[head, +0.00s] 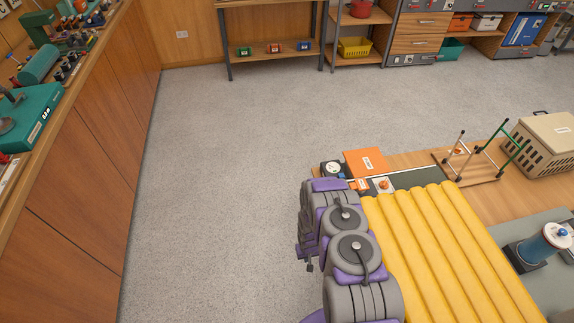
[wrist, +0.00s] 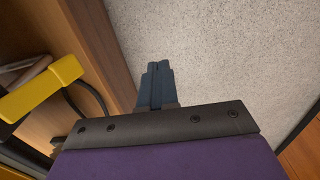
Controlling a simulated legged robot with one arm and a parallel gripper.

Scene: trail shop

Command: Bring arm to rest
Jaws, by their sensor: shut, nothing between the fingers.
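My arm, purple and grey, shows folded at the lower middle of the head view, left of a ribbed yellow pad. My gripper (wrist: 157,85) shows in the wrist view as two dark blue fingers side by side, shut with nothing between them. Grey carpet lies behind the fingers in that view, with a wooden edge to their left. In the head view the fingers cannot be made out clearly.
The yellow ribbed pad (head: 440,250) lies beside my arm. An orange box (head: 366,162), a wooden rack (head: 470,165) and a beige crate (head: 545,145) stand beyond it. A wooden counter (head: 85,180) runs along the left. The grey carpet (head: 220,150) between is clear.

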